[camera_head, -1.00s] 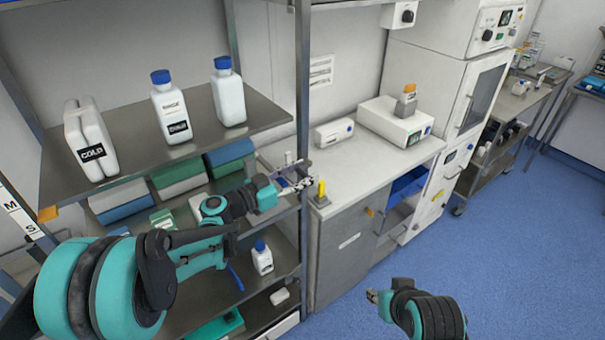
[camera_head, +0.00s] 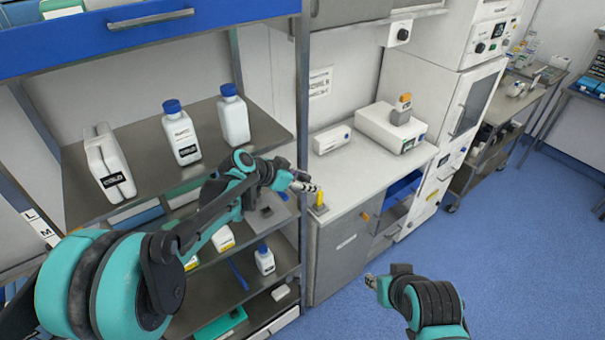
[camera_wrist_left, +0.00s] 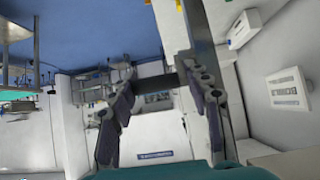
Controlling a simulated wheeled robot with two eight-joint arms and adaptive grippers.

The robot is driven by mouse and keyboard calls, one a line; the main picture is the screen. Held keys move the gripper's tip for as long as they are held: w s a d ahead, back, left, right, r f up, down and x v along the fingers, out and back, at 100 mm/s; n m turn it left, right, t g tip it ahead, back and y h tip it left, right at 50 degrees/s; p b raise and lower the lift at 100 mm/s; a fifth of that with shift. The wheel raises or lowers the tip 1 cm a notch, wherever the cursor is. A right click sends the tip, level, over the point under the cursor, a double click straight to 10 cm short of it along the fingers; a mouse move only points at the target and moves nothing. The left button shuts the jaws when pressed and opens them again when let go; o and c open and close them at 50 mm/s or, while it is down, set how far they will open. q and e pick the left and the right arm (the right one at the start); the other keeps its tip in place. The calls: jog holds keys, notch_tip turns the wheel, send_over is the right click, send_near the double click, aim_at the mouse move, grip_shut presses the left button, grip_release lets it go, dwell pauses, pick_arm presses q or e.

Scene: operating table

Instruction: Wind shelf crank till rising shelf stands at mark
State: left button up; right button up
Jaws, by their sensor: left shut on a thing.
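The shelf unit has an upright scale strip (camera_head: 38,224) at left with letter marks; L and M are readable. A steel shelf (camera_head: 150,150) bears several white bottles; I cannot tell whether it is the rising shelf. My left gripper (camera_head: 309,188) is at the unit's right front post, beside a yellow upright piece (camera_head: 321,201). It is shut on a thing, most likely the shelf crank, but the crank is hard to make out. The left wrist view shows its two fingers (camera_wrist_left: 160,110), with a grey post alongside. My right gripper (camera_head: 371,282) is over the floor, its jaws too small to read.
A blue-fronted drawer or shelf (camera_head: 150,30) with a bar handle spans the top left. The counter (camera_head: 365,170) at right carries a white instrument (camera_head: 388,128) and a small white box (camera_head: 332,139). Lower shelves hold a bottle (camera_head: 264,260). Blue floor is clear at right.

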pick_arm(q)
jog(key=g+y+p, duration=0.1)
jog(key=d+r+g+y+p, duration=0.1)
jog(key=p, duration=0.1)
jog(key=shift+w+d+r+y, duration=0.1)
jog(key=shift+w+d+y, duration=0.2)
jog(key=shift+y, duration=0.1)
jog(key=shift+w+d+g+y+p, duration=0.15)
jog(key=shift+d+g+y+p, duration=0.1)
jog(key=shift+g+y+p, duration=0.5)
jog(key=shift+w+d+g+y+p, duration=0.1)
jog(key=shift+d+g+y+p, duration=0.15)
jog(key=shift+g+y+p, duration=0.45)
jog(key=shift+y, duration=0.25)
jog(key=o, duration=1)
jog(key=shift+d+r, duration=0.1)
jog(key=shift+d, duration=0.05)
jog(key=shift+w, duration=0.1)
